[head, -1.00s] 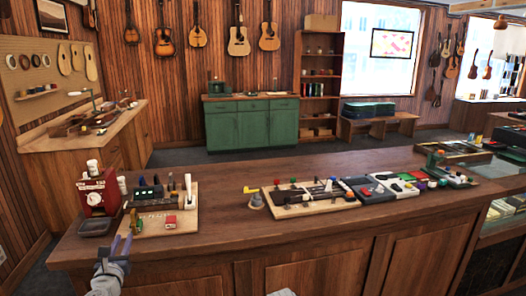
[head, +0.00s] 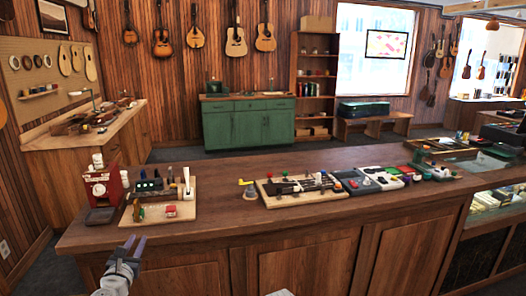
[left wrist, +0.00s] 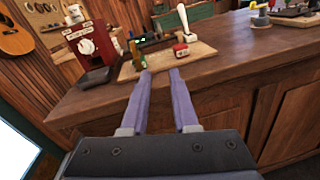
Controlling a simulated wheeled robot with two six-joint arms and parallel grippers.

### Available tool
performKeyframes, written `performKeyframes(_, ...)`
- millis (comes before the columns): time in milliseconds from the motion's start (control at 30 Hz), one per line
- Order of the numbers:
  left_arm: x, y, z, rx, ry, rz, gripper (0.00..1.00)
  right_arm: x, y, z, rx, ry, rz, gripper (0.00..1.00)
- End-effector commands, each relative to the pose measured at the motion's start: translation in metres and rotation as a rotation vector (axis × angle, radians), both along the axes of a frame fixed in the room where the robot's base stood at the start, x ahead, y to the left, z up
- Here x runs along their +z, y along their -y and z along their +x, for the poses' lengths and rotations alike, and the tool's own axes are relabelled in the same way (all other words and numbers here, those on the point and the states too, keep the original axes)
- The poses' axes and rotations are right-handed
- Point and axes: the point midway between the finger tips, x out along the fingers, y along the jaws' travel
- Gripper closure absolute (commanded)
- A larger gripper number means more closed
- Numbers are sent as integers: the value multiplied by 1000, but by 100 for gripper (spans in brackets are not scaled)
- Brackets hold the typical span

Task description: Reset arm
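My left gripper (head: 133,241) is in front of the counter's front left edge in the head view, its two purple-grey fingers apart with nothing between them. In the left wrist view the gripper (left wrist: 160,72) points toward a light wooden board (head: 183,213) on the counter. A small red block (head: 171,211) and a green and tan item (head: 138,214) sit on that board, apart from the fingers.
The long wooden counter (head: 230,230) fills the foreground. A red machine (head: 101,188) with a dark tray stands at its left end. Boards with instrument parts (head: 298,197) and dark and pale trays lie farther right. A green cabinet (head: 248,124) stands behind.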

Motion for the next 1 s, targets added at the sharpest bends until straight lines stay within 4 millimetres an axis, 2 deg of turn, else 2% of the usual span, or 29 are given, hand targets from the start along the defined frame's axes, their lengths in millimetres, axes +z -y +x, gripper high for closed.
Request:
performKeyframes(167,-3,39,8,-111,-45,143,72,5,0,0,0,0,0,100)
performKeyframes(367,-15,107,13,-319,-114,410,72,12,0,0,0,0,0,100)
performKeyframes(467,-28,153,10,-471,-151,600,72,18,0,0,0,0,0,100)
performKeyframes(567,-48,211,-3,-694,-187,864,72,25,0,0,0,0,0,100)
performKeyframes(600,-59,237,-13,-805,-198,992,72,29,0,0,0,0,0,100)
performKeyframes(667,-78,272,-33,-987,-207,1197,72,35,0,0,0,0,0,100)
performKeyframes(700,-91,292,-49,-1120,-208,1342,72,39,0,0,0,0,0,100)
performKeyframes(800,-121,326,-97,-1472,-188,1693,72,49,0,0,0,0,0,100)
performKeyframes(900,-140,335,-141,-1803,-151,1971,72,57,0,0,0,0,0,100)
performKeyframes(1000,-147,330,-173,-2083,-115,2162,72,63,0,0,0,0,0,100)
